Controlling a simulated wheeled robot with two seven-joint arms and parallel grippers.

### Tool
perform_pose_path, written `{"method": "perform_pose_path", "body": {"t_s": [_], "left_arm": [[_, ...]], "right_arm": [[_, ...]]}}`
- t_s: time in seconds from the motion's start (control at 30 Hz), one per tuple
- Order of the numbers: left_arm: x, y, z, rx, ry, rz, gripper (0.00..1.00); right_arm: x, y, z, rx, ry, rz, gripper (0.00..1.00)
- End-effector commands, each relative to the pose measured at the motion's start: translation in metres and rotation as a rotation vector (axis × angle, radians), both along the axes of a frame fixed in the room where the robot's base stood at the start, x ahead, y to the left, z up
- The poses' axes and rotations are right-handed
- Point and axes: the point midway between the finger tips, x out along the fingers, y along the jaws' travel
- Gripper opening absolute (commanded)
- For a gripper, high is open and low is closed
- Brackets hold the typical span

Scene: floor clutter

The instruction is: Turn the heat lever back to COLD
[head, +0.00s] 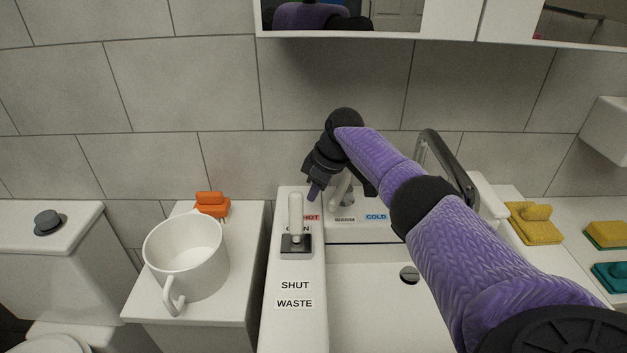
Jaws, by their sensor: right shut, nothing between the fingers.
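The heat lever (343,191) is a pale handle at the back of the basin, partly hidden by my right gripper and arm. Below it are a HOT label (311,217) on the left, a middle label (345,219), probably WARM, and a COLD label (376,217) on the right. Which label the lever points to is hard to tell. My right gripper (315,190) is shut and empty, pointing down just left of the heat lever, above the HOT label. Whether it touches the lever cannot be told. My left gripper is out of view.
A white waste lever (296,216) stands upright in front of the HOT label, above SHUT (295,286) and WASTE labels. A dark grab-handle or tap (448,160) and yellow sponges (533,225) are right.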

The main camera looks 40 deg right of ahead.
Motion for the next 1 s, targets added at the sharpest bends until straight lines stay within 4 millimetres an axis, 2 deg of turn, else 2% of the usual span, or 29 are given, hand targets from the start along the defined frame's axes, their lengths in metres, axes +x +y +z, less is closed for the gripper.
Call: {"method": "perform_pose_path", "body": {"t_s": [0.03, 0.2, 0.6, 1.0], "left_arm": [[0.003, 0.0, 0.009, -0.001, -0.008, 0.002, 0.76], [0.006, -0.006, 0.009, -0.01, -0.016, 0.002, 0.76], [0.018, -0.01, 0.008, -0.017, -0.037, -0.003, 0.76], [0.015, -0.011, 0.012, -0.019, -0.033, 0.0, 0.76]], "right_arm": [[-0.008, -0.004, 0.008, -0.004, 0.0, 0.001, 0.0], [-0.02, -0.01, 0.006, 0.0, -0.002, 0.001, 0.0], [-0.023, -0.011, 0.005, 0.001, -0.002, 0.002, 0.0], [-0.032, -0.018, 0.005, 0.001, -0.002, 0.059, 0.0]]}}
